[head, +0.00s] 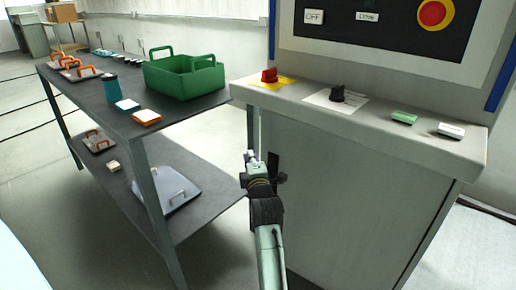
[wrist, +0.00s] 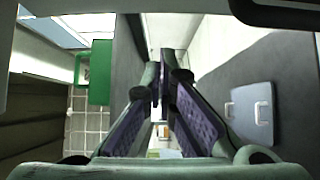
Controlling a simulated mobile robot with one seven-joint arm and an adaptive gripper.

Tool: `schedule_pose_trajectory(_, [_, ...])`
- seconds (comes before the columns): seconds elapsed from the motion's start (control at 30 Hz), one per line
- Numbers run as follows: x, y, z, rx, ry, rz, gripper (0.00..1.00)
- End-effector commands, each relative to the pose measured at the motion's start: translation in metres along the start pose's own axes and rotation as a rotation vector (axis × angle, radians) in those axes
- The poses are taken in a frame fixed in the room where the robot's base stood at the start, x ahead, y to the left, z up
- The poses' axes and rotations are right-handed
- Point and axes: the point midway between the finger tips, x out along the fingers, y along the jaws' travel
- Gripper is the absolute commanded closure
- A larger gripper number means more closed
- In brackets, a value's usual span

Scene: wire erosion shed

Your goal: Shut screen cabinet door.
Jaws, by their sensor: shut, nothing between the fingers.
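The grey cabinet (head: 345,200) stands at the right in the head view. Its upper panel (head: 385,30) carries an OFF label, a second label and a red button on yellow. I cannot make out a separate door leaf or its state; the screen is not in view. My gripper (head: 252,158) is in front of the cabinet's left edge, below its ledge, in the gap beside the table. In the wrist view the fingers (wrist: 165,75) come together at the tips, with nothing held. Whether they touch the cabinet is not clear.
A dark two-shelf table (head: 135,120) stands left, close to my arm. It holds a green crate (head: 184,75), a blue-capped cup (head: 111,87) and several plates. A grey handled plate (head: 166,190) lies on its lower shelf. The cabinet ledge (head: 370,120) juts out, with knobs.

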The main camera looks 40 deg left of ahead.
Motion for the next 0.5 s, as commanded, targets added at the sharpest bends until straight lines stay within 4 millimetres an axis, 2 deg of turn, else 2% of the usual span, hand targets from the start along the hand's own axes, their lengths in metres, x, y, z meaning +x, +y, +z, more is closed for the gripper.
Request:
schedule_pose_trajectory(0.03, [0.011,0.003,0.0,0.0,0.0,0.001,1.0])
schedule_pose_trajectory(0.2, [0.029,0.002,0.019,0.002,-0.003,0.0,1.0])
schedule_pose_trajectory(0.5, [0.039,0.0,0.029,0.001,0.0,0.001,1.0])
